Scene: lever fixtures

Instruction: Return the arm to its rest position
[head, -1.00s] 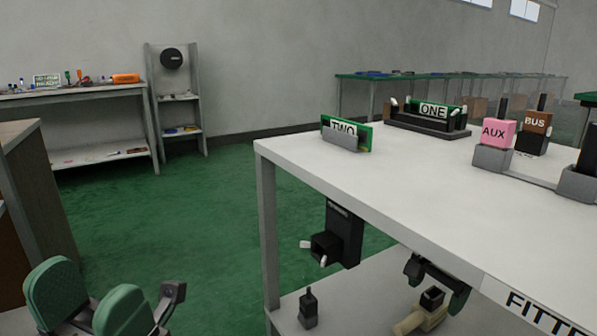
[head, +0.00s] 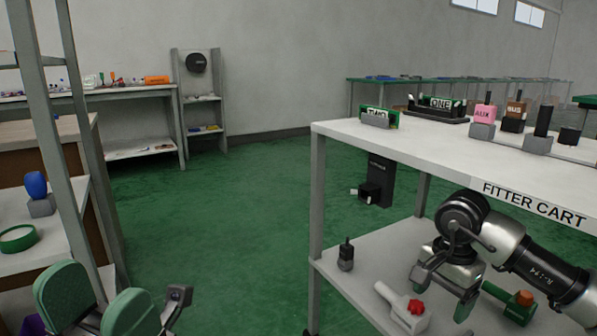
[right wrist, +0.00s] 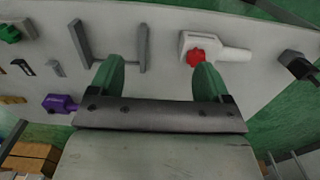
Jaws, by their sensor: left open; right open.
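My right arm enters the head view from the right, bent down over the lower shelf of the fitter cart (head: 385,255). Its gripper (head: 443,290) is open, with green finger pads and nothing between them. In the right wrist view the same gripper (right wrist: 157,80) has its two fingers spread over the pale shelf. A white tool with a red knob (head: 403,308) lies beside it, and shows near the right finger in the wrist view (right wrist: 215,48). My left gripper (head: 97,302) is open and empty at the lower left of the head view.
The cart's top (head: 450,140) carries green plates and AUX and BUS blocks. A dark fixture (head: 376,183) hangs under it. A green tool with an orange knob (head: 518,302) lies on the lower shelf. A grey rack (head: 62,130) stands left. Green floor between is clear.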

